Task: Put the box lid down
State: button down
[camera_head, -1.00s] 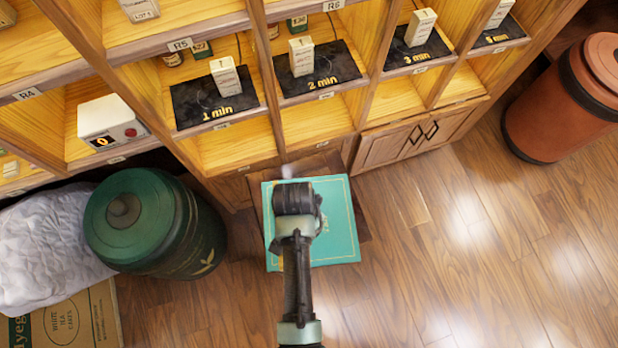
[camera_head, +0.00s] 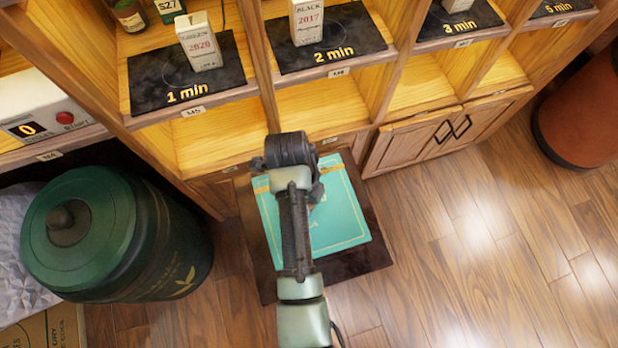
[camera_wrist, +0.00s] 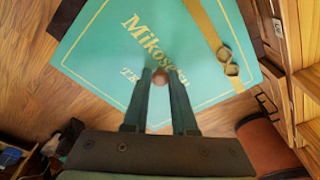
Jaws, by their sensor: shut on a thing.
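The box lid (camera_head: 343,215) is a flat teal square with gold edging, below the shelves in the head view. In the wrist view the lid (camera_wrist: 110,50) shows gold lettering and a tan strap with a buckle. My gripper (camera_wrist: 161,74) is shut on the small brown knob (camera_wrist: 159,78) at the middle of the lid. In the head view my arm covers the lid's left part and hides the fingertips. A dark brown square surface (camera_head: 352,264) shows beneath and beyond the lid's near and right edges. I cannot tell whether the lid touches it.
The wooden shelf unit (camera_head: 425,130) stands just behind the lid, with black timer pads and small tea boxes on it. A green canister (camera_head: 120,235) stands to the left, an orange-brown bin (camera_head: 580,115) to the right. The wooden floor (camera_head: 470,255) at right is clear.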

notch_tip(320, 180, down, 9)
jog(key=b, duration=0.2)
jog(key=shift+s+r+b, duration=0.1)
jog(key=shift+r+b, duration=0.1)
jog(key=shift+b, duration=0.1)
jog(key=shift+r, duration=0.1)
jog(key=c, duration=0.7)
grip_release()
jog(key=r+p, duration=0.1)
jog(key=r, duration=0.3)
jog(key=a+r+p, duration=0.1)
jog(key=r, duration=0.3)
jog(key=w+r+p, duration=0.1)
jog(key=r+p, duration=0.1)
jog(key=r, duration=0.2)
jog(key=shift+a, duration=0.3)
jog(key=shift+s+f, duration=0.1)
